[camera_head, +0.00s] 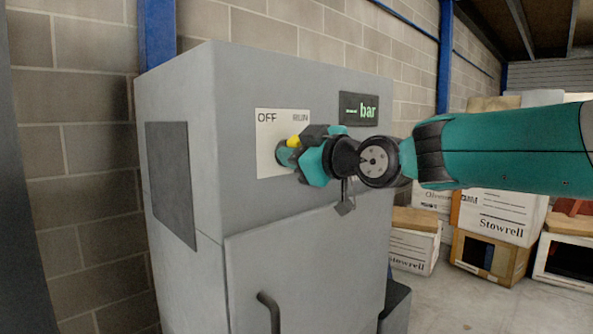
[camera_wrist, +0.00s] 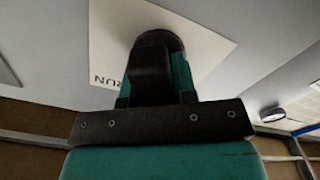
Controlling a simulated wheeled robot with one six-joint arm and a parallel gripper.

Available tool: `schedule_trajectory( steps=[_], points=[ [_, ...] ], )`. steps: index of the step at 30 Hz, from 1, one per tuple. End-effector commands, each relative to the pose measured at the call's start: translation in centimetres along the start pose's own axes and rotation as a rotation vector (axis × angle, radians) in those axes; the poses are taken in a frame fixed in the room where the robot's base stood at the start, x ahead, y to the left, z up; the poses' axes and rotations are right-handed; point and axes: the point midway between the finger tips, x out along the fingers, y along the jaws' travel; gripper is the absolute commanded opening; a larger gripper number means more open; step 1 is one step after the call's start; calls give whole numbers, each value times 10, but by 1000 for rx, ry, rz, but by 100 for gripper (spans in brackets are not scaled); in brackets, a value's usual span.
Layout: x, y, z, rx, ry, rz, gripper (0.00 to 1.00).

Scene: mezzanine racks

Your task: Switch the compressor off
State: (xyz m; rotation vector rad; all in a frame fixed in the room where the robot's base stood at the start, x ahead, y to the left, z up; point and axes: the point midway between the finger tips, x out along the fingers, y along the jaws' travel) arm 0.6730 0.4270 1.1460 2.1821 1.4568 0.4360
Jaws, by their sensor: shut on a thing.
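The compressor is a tall grey cabinet (camera_head: 290,215) in the head view. On its front is a cream switch plate (camera_head: 266,140) marked OFF at left and RUN at right; part of the plate also shows in the wrist view (camera_wrist: 212,45). My gripper (camera_head: 288,153) reaches in from the right and is shut on the switch knob at the plate. A small yellow piece (camera_head: 293,142) shows at the fingertips, between the two words. My gripper and its fingers hide most of the knob, so its exact pointing is hard to tell.
A dark display (camera_head: 359,109) beside the plate shows green dashes and "bar". A handle (camera_head: 269,310) stands out from the cabinet door below. Boxes marked Stowrell (camera_head: 500,218) are stacked at the right. A blue post (camera_head: 157,35) and block wall stand behind.

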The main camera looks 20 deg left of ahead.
Motion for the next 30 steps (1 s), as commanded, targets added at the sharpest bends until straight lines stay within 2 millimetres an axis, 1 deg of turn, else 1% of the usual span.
schedule_trajectory(
  steps=[1,9,25,26,27,28,29,30],
  points=[
    [0,-3,0,-25,6,-1,2],
    [0,-2,-2,-113,6,-2,2],
    [1,-2,-3,-135,6,-2,2],
    [1,-2,-3,-135,6,-2,33],
    [0,-2,-3,-135,6,-2,42],
    [0,-2,-3,-134,6,-2,49],
    [0,-2,-2,-134,5,-2,51],
    [0,-1,-2,-134,4,-1,51]
  ],
)
